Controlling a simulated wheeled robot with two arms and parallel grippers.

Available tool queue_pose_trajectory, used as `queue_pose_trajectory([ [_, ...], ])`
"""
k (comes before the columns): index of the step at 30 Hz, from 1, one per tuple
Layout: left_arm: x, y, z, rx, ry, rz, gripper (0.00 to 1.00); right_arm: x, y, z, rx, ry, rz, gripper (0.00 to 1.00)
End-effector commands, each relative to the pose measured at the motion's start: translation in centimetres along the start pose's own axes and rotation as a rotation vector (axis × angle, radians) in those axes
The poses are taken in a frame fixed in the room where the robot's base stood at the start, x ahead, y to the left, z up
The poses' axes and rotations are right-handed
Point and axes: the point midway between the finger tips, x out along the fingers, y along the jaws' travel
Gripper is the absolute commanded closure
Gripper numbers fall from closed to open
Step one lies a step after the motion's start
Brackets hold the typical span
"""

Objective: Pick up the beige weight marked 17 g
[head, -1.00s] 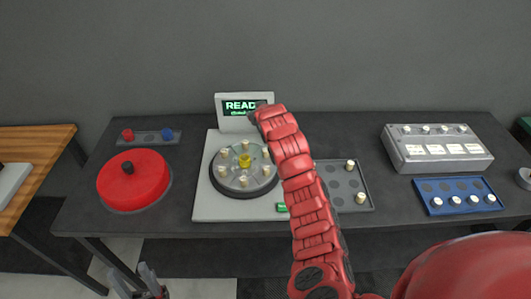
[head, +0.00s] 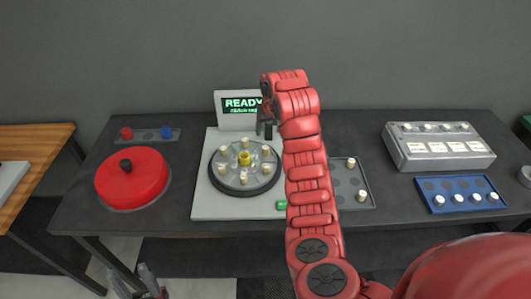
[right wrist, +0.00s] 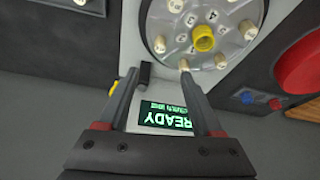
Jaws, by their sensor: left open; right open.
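Several beige weights stand in a ring on the round rotor (head: 243,186) around a yellow hub (head: 244,158). Two more beige weights, one at the back (head: 351,163) and one at the front (head: 361,195), stand on the grey tray (head: 374,186). I cannot read a 17 g mark on any of them. My right gripper (head: 267,127) is open and empty above the back of the machine, near the screen. In the right wrist view its spread fingers (right wrist: 160,77) point toward the rotor's edge, near a beige weight (right wrist: 184,63). My left gripper (head: 148,277) is open, low in front of the table.
The machine's screen (head: 241,105) reads READY. A red round lid (head: 132,184) with a black knob lies at left. A small tray (head: 160,138) holds red and blue knobs. At right are a grey block (head: 438,147) and a blue tray (head: 460,194) with pale weights.

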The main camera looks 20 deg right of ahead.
Motion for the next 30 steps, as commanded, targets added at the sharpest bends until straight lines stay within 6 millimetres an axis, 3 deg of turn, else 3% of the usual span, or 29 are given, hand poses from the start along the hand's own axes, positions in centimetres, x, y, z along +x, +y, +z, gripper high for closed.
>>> queue_pose_trajectory([
  [13, -5.5, 0.3, 0.9, 0.0, 0.0, 0.0, 0.5, 5.5, 0.0, 0.2, 0.001, 0.002, -0.001, 0.33],
  [15, -4.1, 0.2, 0.7, 0.0, 0.0, 0.0, 0.5, 5.7, -0.1, -0.1, -0.001, -0.003, 0.0, 0.33],
  [26, -2.5, 0.1, 0.4, 0.0, 0.0, 0.0, 0.5, 8.3, 0.0, 0.1, -0.001, -0.002, 0.0, 0.33],
  [30, -1.3, 0.1, 0.2, 0.0, 0.0, 0.0, 0.5, 10.6, 0.0, 0.3, 0.0, -0.004, 0.0, 0.33],
])
